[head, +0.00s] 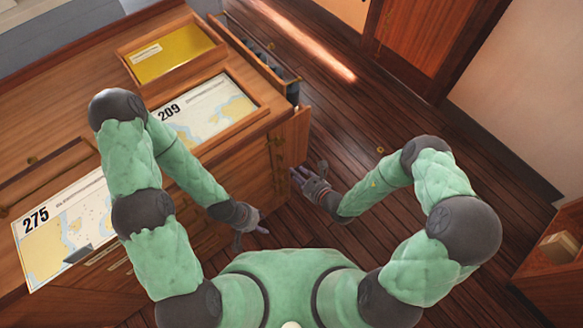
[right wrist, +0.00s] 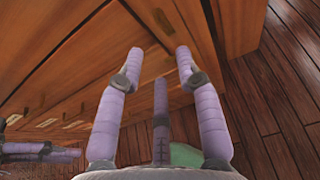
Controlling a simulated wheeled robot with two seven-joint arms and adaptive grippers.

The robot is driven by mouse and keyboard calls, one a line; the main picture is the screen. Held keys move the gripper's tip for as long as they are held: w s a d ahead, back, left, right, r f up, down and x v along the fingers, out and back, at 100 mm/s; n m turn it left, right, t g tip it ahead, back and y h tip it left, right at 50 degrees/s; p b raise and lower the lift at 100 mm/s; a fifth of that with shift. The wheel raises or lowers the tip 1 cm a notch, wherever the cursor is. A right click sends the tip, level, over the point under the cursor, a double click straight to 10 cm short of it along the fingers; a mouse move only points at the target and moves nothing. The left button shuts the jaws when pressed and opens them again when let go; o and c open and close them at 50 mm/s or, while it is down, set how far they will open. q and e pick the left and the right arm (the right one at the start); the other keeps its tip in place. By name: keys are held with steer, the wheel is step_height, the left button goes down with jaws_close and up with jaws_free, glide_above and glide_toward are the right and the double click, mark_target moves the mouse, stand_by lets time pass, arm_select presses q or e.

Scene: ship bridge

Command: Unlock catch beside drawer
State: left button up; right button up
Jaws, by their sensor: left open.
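The wooden chart cabinet (head: 180,215) has drawer fronts on the side facing me. Small brass fittings (right wrist: 162,20) show on its wood in the right wrist view, ahead of my right fingers; I cannot tell which is the catch. My right gripper (head: 297,173) is by the cabinet's near right corner. In its wrist view the right gripper's fingers (right wrist: 160,62) are spread, with nothing held, their tips close to the wood; contact is unclear. My left gripper (head: 252,237) is open and empty, lower and to the left, in front of the drawers.
On the cabinet top lie chart 209 (head: 215,108), chart 275 (head: 58,232) and a wooden tray (head: 128,57) with a yellow item. A narrow wooden panel (head: 301,128) stands at the cabinet's right end. The plank floor (head: 345,120) is clear to the right. A small wooden cabinet (head: 552,275) stands lower right.

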steer(key=shift+v, duration=1.25)
steer(key=shift+a, duration=0.1)
